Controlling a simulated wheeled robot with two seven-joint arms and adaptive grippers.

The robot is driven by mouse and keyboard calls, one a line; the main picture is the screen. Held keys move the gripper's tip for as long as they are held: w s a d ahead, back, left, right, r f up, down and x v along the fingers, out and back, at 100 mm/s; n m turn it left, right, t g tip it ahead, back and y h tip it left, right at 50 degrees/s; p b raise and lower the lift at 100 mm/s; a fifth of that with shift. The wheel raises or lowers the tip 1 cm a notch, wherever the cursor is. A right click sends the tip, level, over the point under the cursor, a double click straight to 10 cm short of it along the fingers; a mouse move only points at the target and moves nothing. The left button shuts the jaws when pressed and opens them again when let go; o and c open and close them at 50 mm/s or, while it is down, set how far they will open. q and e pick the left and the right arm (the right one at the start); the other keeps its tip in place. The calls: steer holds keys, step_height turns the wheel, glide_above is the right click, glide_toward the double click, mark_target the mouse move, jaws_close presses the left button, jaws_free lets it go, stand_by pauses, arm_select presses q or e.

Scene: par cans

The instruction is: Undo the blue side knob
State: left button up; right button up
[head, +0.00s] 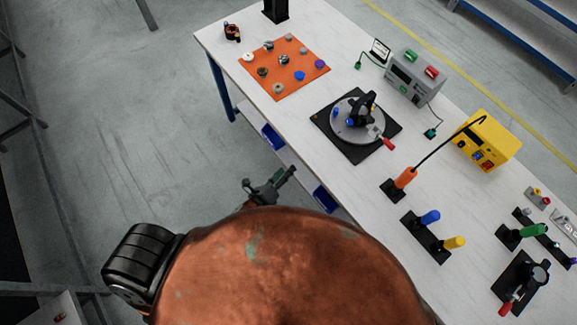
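A round grey turntable (357,128) on a black square base (326,121) stands on the white table. It carries a black upright bracket (366,104), a blue knob (335,112) at its left edge and a red-tipped handle (389,144) at lower right. Another small blue part (352,123) sits at the bracket's foot. I cannot tell which blue part is the side knob. My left gripper (269,179) is beside the table's near edge, left of and below the turntable. Its fingers look spread and it holds nothing that I can see. My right gripper is not in view.
An orange mat (272,94) with several small knobs lies at upper left. A grey box (410,78), a yellow box (487,142) and an orange-handled stand (405,178) are to the right. Blue- and yellow-handled tools (430,217) stand nearer. A second black fixture (521,284) is at lower right.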

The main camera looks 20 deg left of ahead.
arm_select(q)
steer(key=shift+s+a+f+n, duration=0.15)
steer(key=shift+f+n, duration=0.15)
steer(key=shift+f, duration=0.4)
steer(key=shift+s+a+f+n, duration=0.15)
steer(key=shift+f+n, duration=0.15)
steer(key=shift+f, duration=0.35)
steer(key=shift+f, duration=0.1)
